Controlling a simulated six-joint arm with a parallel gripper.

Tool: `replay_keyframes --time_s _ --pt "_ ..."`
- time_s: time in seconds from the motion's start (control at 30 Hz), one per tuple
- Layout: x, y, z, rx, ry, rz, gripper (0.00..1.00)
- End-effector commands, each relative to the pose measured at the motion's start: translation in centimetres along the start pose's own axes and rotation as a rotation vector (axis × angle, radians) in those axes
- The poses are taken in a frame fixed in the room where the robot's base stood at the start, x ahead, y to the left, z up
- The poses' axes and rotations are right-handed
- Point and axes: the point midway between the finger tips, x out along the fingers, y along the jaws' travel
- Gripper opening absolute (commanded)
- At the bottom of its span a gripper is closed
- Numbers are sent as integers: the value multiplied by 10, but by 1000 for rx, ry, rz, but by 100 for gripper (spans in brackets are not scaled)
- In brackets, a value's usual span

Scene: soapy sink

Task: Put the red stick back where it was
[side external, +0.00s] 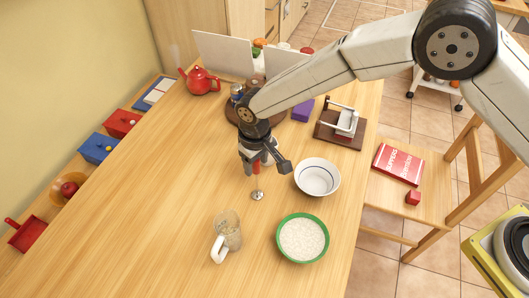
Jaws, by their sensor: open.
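A red-handled stick (256,168) stands roughly upright on the wooden table, directly below my gripper. A thin shaft runs down from its red part to a small silvery end at the table top. My gripper (260,160) points down at the top of the red part, with its jaws open. The fingers overlap the stick's upper end, and I cannot tell whether they touch it. A clear jug with a white handle (229,232) stands in front and to the left of it.
A striped white bowl (318,178) is close on the right, and a green bowl (281,249) of pale grains is in front. A red teapot (199,81), purple block (303,110) and brown-based device (340,137) are farther back. The table's left side is clear.

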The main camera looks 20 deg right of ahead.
Motion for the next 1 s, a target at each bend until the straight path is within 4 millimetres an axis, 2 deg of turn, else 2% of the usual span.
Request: replay_keyframes --time_s 0.5,0.7,1.0 --pt "-81 0 0 -1 2 -1 62" --pt "-96 0 0 -1 1 -1 62" --pt "-100 0 0 -1 0 -1 62"
